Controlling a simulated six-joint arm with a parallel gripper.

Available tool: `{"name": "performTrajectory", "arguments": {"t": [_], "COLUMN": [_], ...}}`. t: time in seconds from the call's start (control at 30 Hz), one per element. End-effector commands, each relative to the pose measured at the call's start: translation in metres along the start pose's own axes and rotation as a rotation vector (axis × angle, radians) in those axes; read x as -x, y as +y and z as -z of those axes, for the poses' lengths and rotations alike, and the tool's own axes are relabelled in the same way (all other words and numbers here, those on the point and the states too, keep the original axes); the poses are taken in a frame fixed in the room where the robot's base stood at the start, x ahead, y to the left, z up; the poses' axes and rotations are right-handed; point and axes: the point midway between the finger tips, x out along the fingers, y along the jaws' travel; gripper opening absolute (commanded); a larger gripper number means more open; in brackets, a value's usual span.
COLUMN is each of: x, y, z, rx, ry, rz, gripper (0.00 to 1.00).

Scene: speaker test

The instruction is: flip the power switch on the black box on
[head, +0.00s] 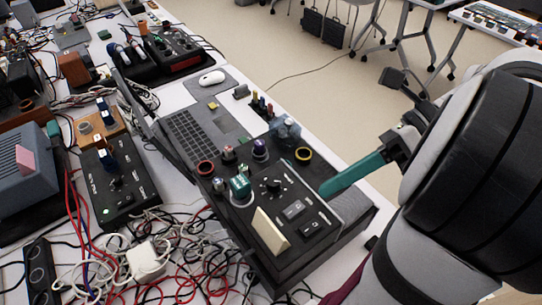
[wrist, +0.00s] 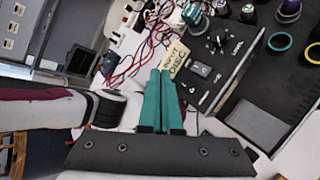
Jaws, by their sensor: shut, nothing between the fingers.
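The black box (head: 312,252) stands near the right edge of the table, its top crowded with knobs, a dial (head: 272,187) and coloured rings. My gripper (head: 325,191) has teal fingers, shut and empty, over the box's right side. In the wrist view my fingertips (wrist: 160,72) point towards the label plate, beside the switch.
An open laptop (head: 192,137) stands behind the box. Another black control box (head: 117,185) is at the left. Tangled red, white and black cables (head: 185,262) cover the table to the left of the box. A white mouse (head: 211,78) lies farther back.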

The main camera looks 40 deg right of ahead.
Motion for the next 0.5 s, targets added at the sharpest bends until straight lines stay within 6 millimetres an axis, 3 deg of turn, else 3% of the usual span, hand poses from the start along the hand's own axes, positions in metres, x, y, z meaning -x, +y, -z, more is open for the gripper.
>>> {"name": "performTrajectory", "arguments": {"t": [0.27,0.5], "x": [-0.004,-0.028], "y": [-0.003,-0.020], "z": [0.003,0.020], "rx": [0.005,0.005], "ry": [0.004,0.004], "rz": [-0.003,-0.004], "gripper": [0.00,0.00]}}
